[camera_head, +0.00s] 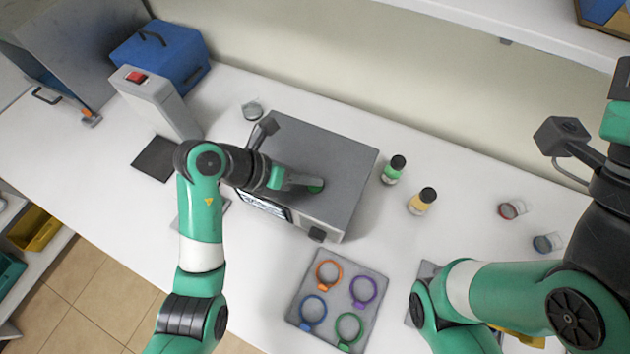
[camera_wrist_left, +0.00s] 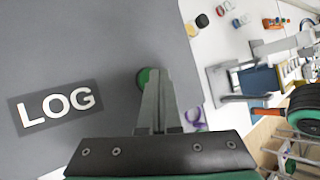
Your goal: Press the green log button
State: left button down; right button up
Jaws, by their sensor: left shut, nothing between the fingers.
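The green log button (camera_head: 317,186) is on the top of a grey box-shaped machine (camera_head: 340,160) in the middle of the table. In the left wrist view the green button (camera_wrist_left: 143,78) shows partly behind my fingertips, and a white LOG label (camera_wrist_left: 58,106) lies to its left. My left gripper (camera_head: 312,182) is shut and empty, with its tips at the button. In the left wrist view the shut fingers (camera_wrist_left: 155,76) cover part of the button. I cannot tell whether the tips touch it or whether it is pressed down.
A green-labelled bottle (camera_head: 393,170) and a yellow one (camera_head: 422,201) stand right of the machine. A grey tray (camera_head: 374,300) with coloured rings lies in front. A grey device with a red switch (camera_head: 155,102) and a blue box (camera_head: 162,58) stand at the left.

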pick_arm(q)
jog(key=shift+f, duration=0.5)
dwell(0.5)
jog(key=shift+r+p, duration=0.95)
jog(key=shift+p, duration=0.05)
notch_tip(320, 180, up, 3)
jog(key=shift+f+p, duration=0.1)
jog(key=shift+p, duration=0.9)
jog(key=shift+r, duration=1.05)
